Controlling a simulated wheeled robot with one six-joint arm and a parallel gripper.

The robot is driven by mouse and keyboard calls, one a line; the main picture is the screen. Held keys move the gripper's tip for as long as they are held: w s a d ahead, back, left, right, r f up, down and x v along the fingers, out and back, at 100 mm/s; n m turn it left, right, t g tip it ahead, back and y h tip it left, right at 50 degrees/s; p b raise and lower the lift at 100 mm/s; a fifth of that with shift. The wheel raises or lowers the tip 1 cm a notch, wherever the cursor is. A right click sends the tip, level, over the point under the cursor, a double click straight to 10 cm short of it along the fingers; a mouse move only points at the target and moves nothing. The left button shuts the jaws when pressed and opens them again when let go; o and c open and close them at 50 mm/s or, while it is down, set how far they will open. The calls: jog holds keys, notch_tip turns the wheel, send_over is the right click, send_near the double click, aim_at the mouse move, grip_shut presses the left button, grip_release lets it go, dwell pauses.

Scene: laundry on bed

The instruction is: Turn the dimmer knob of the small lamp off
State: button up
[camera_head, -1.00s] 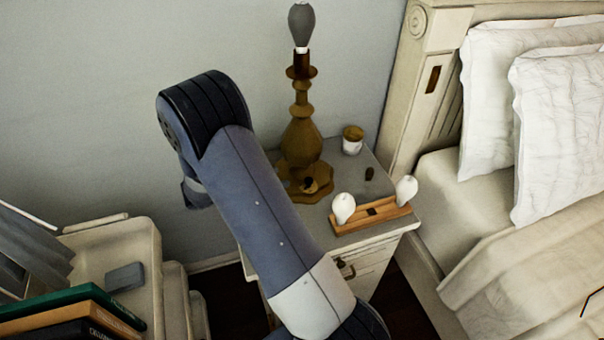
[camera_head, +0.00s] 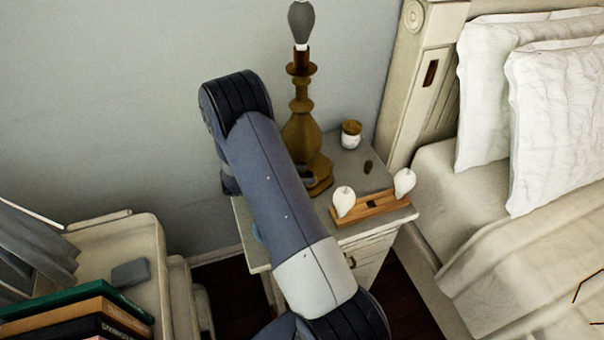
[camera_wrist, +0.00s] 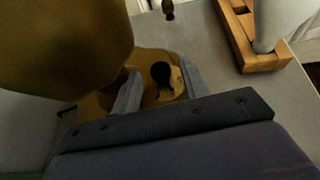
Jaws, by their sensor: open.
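The small lamp (camera_head: 300,132) has a brown-gold turned body and a grey bulb on top, and stands upright on the nightstand. In the wrist view its rounded body (camera_wrist: 65,45) fills the upper left. The dark round dimmer knob (camera_wrist: 161,72) sits low on the lamp's base (camera_wrist: 150,58). My gripper (camera_wrist: 160,86) is open, with one finger on each side of the knob in the picture. I cannot tell whether either finger touches it. In the head view my arm hides the gripper and part of the lamp's base.
The nightstand (camera_head: 384,222) also holds a wooden tray (camera_head: 372,208) with two white bulb-shaped pieces, a lidded jar (camera_head: 351,134) and a small brown object (camera_head: 368,166). The bed (camera_head: 455,190) is at right. Books (camera_head: 75,310) lie at lower left.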

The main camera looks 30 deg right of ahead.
jog(key=shift+d, duration=0.1)
jog(key=shift+c, duration=0.3)
grip_shut()
